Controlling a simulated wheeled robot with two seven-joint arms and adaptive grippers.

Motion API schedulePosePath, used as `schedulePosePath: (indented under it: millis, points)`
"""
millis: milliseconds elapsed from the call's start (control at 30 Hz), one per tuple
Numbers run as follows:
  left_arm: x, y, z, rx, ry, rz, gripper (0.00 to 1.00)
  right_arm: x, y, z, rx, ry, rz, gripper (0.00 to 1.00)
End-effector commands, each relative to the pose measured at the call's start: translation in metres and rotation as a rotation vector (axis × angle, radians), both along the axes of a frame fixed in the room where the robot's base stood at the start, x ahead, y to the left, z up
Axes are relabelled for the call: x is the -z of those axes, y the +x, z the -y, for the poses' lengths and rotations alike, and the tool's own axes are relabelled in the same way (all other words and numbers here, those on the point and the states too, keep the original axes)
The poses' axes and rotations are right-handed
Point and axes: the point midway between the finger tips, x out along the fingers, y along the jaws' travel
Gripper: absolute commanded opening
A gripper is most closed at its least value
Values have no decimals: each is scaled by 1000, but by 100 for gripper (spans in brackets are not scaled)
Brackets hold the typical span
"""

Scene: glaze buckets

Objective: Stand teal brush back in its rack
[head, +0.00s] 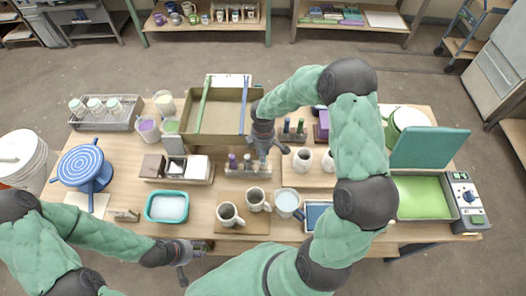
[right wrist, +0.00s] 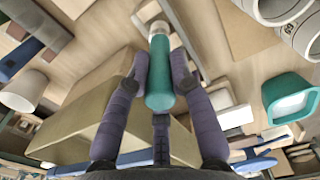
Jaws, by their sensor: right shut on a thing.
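The teal brush (right wrist: 159,75) shows in the right wrist view as a teal cylinder with a pale band at its far end. My right gripper (right wrist: 156,68) is shut on it, one finger on each side. In the head view my right gripper (head: 270,150) is over the middle of the table, just behind a wooden rack (head: 236,173) with several upright brushes. I cannot make out the teal brush in the head view. My left gripper (head: 193,261) is at the table's front edge, fingers apart and empty.
A big tan bin (head: 220,122) with two long sticks across it stands behind the rack. Mugs (head: 229,213) and a white-blue cup (head: 287,202) stand in front. A teal tub (head: 166,207) is at front left.

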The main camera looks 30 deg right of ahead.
Motion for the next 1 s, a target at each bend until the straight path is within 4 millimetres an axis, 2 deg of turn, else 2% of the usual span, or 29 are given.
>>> schedulePosePath:
  millis: [433, 1000]
  points:
    - [13, 0, 0, 0, 0, 0, 40, 17, 0, 0, 0, 0, 0, 0]
    - [14, 0, 0, 0, 0, 0, 40, 18, 0, 0, 0, 0, 0, 0]
